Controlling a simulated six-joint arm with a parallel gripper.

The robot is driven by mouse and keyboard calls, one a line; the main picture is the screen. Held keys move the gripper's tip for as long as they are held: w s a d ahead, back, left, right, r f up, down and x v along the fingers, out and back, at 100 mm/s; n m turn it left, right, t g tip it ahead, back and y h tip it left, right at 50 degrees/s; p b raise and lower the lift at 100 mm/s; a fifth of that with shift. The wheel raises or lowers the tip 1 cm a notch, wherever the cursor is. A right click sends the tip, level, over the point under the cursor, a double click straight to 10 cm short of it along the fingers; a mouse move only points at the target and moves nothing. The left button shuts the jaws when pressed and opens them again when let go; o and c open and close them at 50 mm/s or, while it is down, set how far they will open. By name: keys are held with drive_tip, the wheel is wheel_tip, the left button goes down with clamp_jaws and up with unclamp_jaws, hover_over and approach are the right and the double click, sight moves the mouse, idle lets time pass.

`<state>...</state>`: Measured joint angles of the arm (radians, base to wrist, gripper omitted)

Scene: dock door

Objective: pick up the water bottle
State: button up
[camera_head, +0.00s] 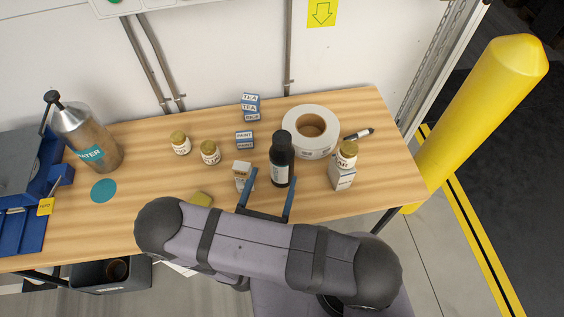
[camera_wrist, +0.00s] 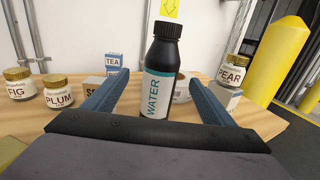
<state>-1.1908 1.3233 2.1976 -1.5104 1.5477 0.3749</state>
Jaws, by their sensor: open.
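A black bottle (camera_head: 281,160) stands upright on the wooden table. In the wrist view the same bottle (camera_wrist: 166,75) shows a white and teal label reading WATER. My gripper (camera_head: 270,181) is open at the front of the bottle, its two blue fingers spread to either side of the bottle's lower part. In the wrist view my gripper (camera_wrist: 158,77) has the bottle in the gap between its fingers, with space visible on both sides. A grey metal flask (camera_head: 88,140) with a teal label, partly readable as WATER, stands at the left of the table.
A small white box (camera_head: 242,175) stands close by my left finger. A white tape roll (camera_head: 310,132) sits behind right; a jar (camera_head: 347,154) tops a box (camera_head: 342,178) at right. Two jars and blue boxes stand behind left. A yellow post (camera_head: 484,115) rises beyond the table.

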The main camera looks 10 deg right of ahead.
sight(279, 166)
drive_tip(key=shift+x, duration=1.05)
drive_tip(key=shift+d, duration=0.1)
drive_tip(key=shift+f+x, duration=0.15)
drive_tip(key=shift+x, duration=1.1)
drive_tip(key=shift+f+x, duration=0.1)
drive_tip(key=shift+x, duration=1.15)
drive_tip(key=shift+d, duration=0.1)
drive_tip(key=c, duration=1.3)
